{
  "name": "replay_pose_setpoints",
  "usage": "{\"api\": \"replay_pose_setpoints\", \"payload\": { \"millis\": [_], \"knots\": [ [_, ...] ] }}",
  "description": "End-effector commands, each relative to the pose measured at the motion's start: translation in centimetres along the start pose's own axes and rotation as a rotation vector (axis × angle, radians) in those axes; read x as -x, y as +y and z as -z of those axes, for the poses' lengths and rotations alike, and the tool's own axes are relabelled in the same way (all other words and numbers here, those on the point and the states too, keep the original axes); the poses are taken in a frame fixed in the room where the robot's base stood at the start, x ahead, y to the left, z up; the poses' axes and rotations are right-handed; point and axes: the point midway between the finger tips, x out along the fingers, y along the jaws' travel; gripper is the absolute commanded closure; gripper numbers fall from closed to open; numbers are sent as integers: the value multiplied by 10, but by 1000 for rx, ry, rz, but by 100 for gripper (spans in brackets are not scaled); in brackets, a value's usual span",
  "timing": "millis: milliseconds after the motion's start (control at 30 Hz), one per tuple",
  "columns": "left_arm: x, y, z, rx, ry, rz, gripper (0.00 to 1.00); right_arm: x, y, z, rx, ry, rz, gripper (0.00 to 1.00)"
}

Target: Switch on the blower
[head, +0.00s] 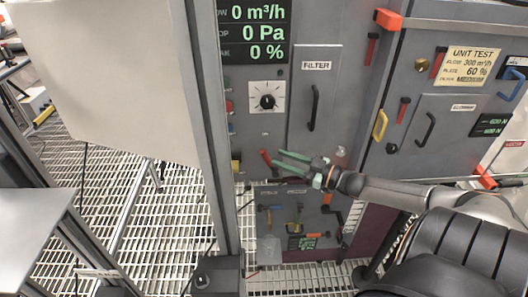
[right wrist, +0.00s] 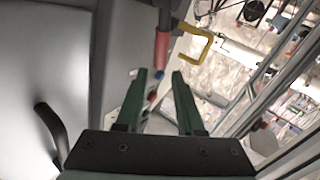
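The grey control panel has a display (head: 255,32) reading 0 m³/h, 0 Pa and 0 %. A black dial knob (head: 267,101) on a white scale plate sits below it. Small coloured controls (head: 229,106) at the panel's left edge are partly hidden by a post. A red handle (head: 265,157) lies just left of my right gripper (head: 277,159); a red grip (right wrist: 162,48) also shows ahead of the fingers in the right wrist view. My right gripper's green fingers (right wrist: 157,73) are apart, with nothing visibly held between them. My left gripper is not in view.
A filter door (head: 315,90) with a black handle is right of the dial. Another cabinet (head: 440,110) with handles stands further right. A vertical metal post (head: 207,110) and large pale panel (head: 105,75) stand left. Grating floor (head: 125,200) lies below.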

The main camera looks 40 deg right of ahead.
Motion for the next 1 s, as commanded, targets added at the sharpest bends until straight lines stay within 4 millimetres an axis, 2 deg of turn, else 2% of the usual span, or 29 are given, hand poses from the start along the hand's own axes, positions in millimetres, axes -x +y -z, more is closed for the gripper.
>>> {"api": "replay_pose_setpoints", "payload": {
  "millis": [300,500,967,1000],
  "knots": [
    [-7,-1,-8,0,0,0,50,-41,0,0,1,2,-2,63],
    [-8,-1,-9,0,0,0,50,-58,0,-1,-1,0,-2,63],
    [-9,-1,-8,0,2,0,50,-65,0,-1,0,-2,0,63],
    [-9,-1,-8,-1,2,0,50,-65,0,-1,0,-2,0,65]
  ]
}}
